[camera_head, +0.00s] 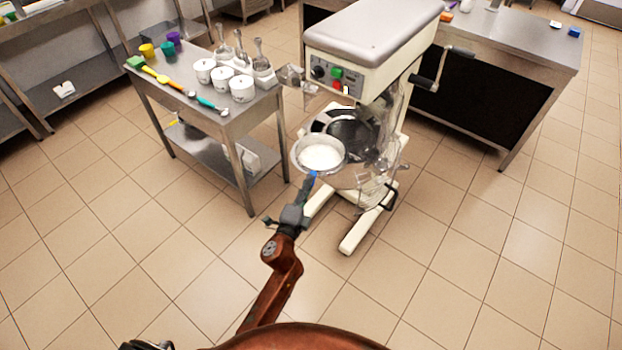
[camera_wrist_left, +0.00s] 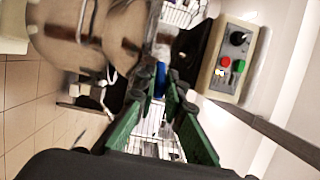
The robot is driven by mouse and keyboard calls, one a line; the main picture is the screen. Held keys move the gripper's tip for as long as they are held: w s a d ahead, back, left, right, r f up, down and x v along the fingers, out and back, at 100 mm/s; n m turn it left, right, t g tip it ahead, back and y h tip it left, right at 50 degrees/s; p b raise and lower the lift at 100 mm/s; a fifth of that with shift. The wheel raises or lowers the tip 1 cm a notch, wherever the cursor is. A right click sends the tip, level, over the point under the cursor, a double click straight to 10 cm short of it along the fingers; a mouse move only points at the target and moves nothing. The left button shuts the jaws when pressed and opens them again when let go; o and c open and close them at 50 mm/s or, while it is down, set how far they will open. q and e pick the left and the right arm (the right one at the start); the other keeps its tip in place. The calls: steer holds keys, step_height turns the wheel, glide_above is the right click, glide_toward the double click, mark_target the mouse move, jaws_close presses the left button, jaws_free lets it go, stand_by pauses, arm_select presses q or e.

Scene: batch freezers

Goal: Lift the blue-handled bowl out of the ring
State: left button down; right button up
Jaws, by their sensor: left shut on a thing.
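The blue-handled bowl (camera_head: 320,155) is a round metal bowl with white contents, at the front left of the mixer in the head view. Its blue handle (camera_head: 313,174) points toward me; it also shows in the left wrist view (camera_wrist_left: 160,80). My left gripper (camera_head: 308,184) is shut on this handle, with its green fingers (camera_wrist_left: 159,90) on either side of it in the wrist view. A dark round opening (camera_head: 350,127) on the mixer, perhaps the ring, lies behind the bowl. I cannot tell whether the bowl is clear of it. My right gripper is not in view.
The cream mixer (camera_head: 372,38) stands on splayed legs, with a wire guard (camera_head: 372,190) close right of the bowl. A steel table (camera_head: 215,122) with white pots and scoops stands left. A counter (camera_head: 520,48) is at back right. The floor in front is clear.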

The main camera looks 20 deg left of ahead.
arm_select(q)
steer(key=s+a+r+p, duration=0.1)
steer(key=s+a+p, duration=0.1)
steer(key=s, duration=0.9)
steer(key=shift+a+r, duration=0.35)
steer(key=shift+r, duration=0.05)
stand_by(0.4)
